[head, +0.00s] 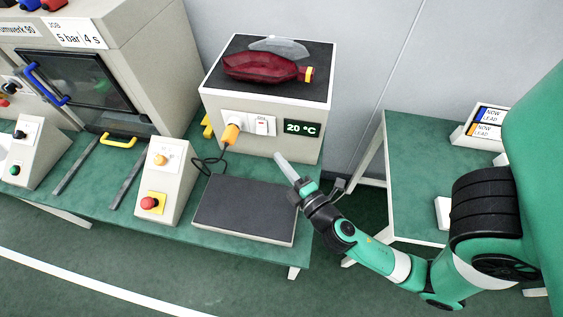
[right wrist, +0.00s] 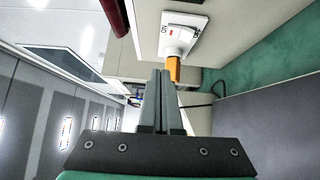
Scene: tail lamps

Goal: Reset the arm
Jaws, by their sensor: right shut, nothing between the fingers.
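My right arm (head: 375,255) reaches in from the right in the head view. Its gripper (head: 280,158) is over the right end of the dark flat pad (head: 240,212), in front of the box with the 20 °C display (head: 302,128). In the right wrist view the two fingers of the right gripper (right wrist: 161,75) lie together, shut, with nothing between them. An orange plug (right wrist: 174,68) on the box's white socket shows beyond the fingertips. My left gripper is in neither view.
A red lamp (head: 260,68) and a clear lens (head: 280,46) lie on top of the box. A control box with a red button (head: 149,203) stands left of the pad. A machine with a window (head: 85,80) is at the left. Another green table (head: 410,165) is at the right.

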